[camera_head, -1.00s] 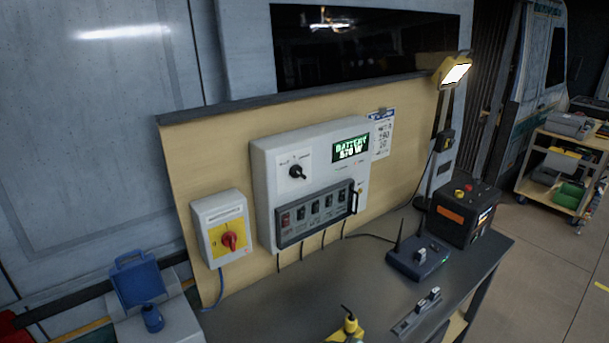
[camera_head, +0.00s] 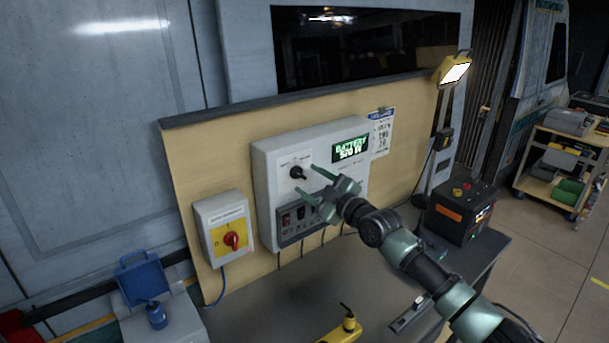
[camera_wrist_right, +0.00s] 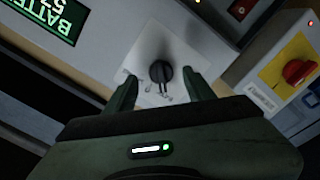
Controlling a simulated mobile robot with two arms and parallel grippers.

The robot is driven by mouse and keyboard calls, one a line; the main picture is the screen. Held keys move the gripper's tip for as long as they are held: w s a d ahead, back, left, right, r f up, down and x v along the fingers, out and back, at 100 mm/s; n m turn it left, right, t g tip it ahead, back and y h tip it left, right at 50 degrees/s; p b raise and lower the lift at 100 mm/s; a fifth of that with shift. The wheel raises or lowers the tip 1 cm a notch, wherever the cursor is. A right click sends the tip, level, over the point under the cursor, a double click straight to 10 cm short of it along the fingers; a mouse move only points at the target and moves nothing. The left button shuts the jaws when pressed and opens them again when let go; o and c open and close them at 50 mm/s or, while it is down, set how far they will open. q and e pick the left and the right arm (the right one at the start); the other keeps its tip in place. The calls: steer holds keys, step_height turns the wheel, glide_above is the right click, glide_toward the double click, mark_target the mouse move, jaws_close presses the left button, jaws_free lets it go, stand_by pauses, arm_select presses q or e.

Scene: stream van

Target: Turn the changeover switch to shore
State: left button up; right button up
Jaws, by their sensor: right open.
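The changeover switch is a black rotary knob (camera_head: 298,172) on a white label plate, on the upper left of the grey power panel (camera_head: 265,165). It also shows in the right wrist view as a black knob (camera_wrist_right: 161,71) on the plate (camera_wrist_right: 140,62). My right gripper (camera_head: 313,181) is open in front of the panel, its fingers pointing at the knob. In the right wrist view the open fingers (camera_wrist_right: 161,88) stand on either side of the knob, apart from it. The display (camera_head: 350,149) reads BATTERY. My left gripper is not in view.
A red rotary switch (camera_head: 232,240) on a yellow plate sits in a separate box at the lower left. A row of breakers (camera_head: 287,219) lies below the knob, partly hidden by my right gripper. A black and orange unit (camera_head: 459,211) stands on the bench (camera_head: 290,305).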

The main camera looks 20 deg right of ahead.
steer(key=shift+x, duration=1.45)
jaws_close()
steer(key=shift+f, duration=0.1)
